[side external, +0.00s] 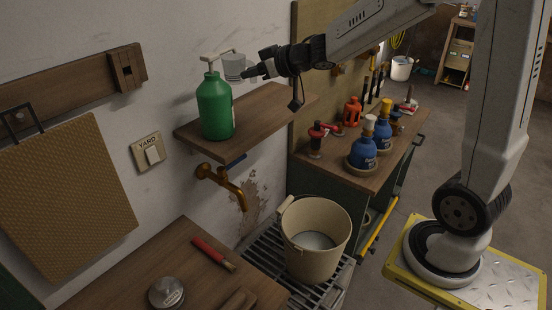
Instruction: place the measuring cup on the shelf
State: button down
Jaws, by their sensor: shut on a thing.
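My gripper (253,72) is above the wooden shelf (268,107) on the wall, reaching in from the right. It is shut on a small pale grey cup (233,66), which looks like the measuring cup. The cup is held in the air, higher than the shelf board, just right of the pump head of a green bottle (215,107). I cannot tell whether the cup touches the pump spout. The shelf's right part is bare.
The green pump bottle stands on the shelf's left part. A brass tap (225,183) sits below the shelf, over a cream bucket (315,237) on a metal grating. Blue bottles (363,153) and red items stand on the bench at right.

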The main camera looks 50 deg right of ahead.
dwell(0.3)
jog(key=shift+s+f, duration=1)
jog(key=shift+s, duration=0.05)
jog(key=shift+f, duration=0.2)
send_over(262, 127)
jog(key=shift+w+f, duration=0.15)
jog(key=shift+f, duration=3.05)
jog(key=shift+f, duration=0.55)
jog(key=shift+c, duration=2.4)
grip_release()
jog(key=shift+d, duration=0.1)
